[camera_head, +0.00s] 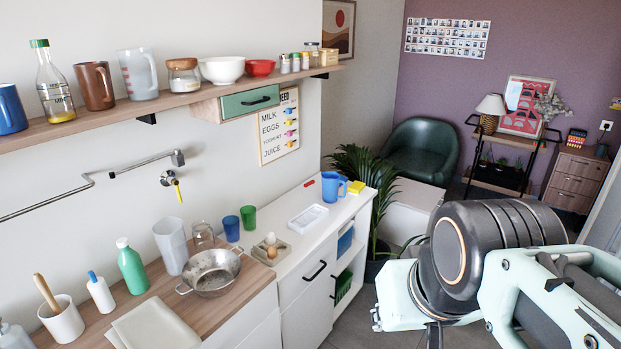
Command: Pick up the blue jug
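My arm (492,265) fills the lower right of the view, in front of the counter and apart from the jug. My gripper's fingers do not show in this view. Nothing touches the jug from my side.
A yellow block (356,187) sits just right of the jug, and a white tray (308,217) lies in front of it. Blue and green cups (248,217), an egg holder (271,250) and a metal colander (212,271) stand to the left. A plant (362,172) rises behind.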

